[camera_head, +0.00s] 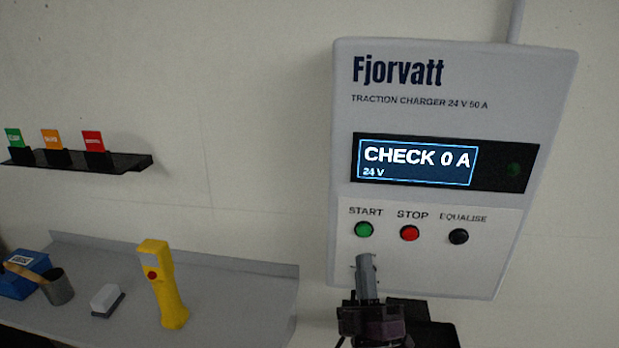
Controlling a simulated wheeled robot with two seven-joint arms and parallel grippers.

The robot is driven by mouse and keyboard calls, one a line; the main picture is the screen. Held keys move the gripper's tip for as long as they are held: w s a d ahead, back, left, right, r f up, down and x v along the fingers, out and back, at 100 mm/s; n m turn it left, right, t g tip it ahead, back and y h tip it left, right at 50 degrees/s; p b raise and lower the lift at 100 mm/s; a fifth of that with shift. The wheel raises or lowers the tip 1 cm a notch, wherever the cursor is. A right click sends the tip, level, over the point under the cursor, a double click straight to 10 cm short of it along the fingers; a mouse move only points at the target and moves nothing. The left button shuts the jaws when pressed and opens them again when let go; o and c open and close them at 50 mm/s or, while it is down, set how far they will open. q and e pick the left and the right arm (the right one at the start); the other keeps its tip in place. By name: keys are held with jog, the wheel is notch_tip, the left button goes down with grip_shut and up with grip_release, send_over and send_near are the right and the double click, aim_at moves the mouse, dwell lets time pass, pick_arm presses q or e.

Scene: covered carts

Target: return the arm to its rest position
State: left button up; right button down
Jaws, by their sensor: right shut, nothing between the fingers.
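My right gripper (366,270) is at the bottom of the head view, pointing up, with its grey fingers shut and empty. In the picture its tips sit just below the green START button (364,230) of the wall charger (440,120). I cannot tell whether the tips touch the charger's face. The charger's display (416,166) reads "CHECK 0 A" and "24 V". My left gripper is not in view.
A grey shelf (235,290) at lower left holds a yellow handheld device (161,285), a white and dark block (107,300), a dark cup (58,287) and a blue box (22,275). A black wall ledge (125,162) holds green, orange and red cards.

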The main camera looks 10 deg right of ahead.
notch_tip(320, 180, down, 15)
jog(key=s+d+m+g+y, duration=0.1)
jog(key=s+m+g+y, duration=0.3)
jog(key=g, duration=0.9)
jog(key=s+d+f+m+g+h, duration=0.1)
jog(key=s+d+f+m+g, duration=0.15)
jog(key=s+f+g, duration=0.4)
jog(key=s+d+f+m+g+h, duration=0.1)
jog(key=s+m+g, duration=0.25)
jog(key=s, duration=0.55)
notch_tip(320, 180, down, 29)
jog(key=n+g+b, duration=0.1)
jog(key=s+d+f, duration=0.1)
jog(key=s+f, duration=0.9)
jog(key=f, duration=0.1)
jog(key=s+d+f+g+b, duration=0.1)
jog(key=s+d+f, duration=0.1)
jog(key=s+f, duration=0.8)
jog(key=shift+s+d+f+b, duration=0.25)
jog(key=shift+s+f+b, duration=0.05)
jog(key=shift+s+f, duration=0.1)
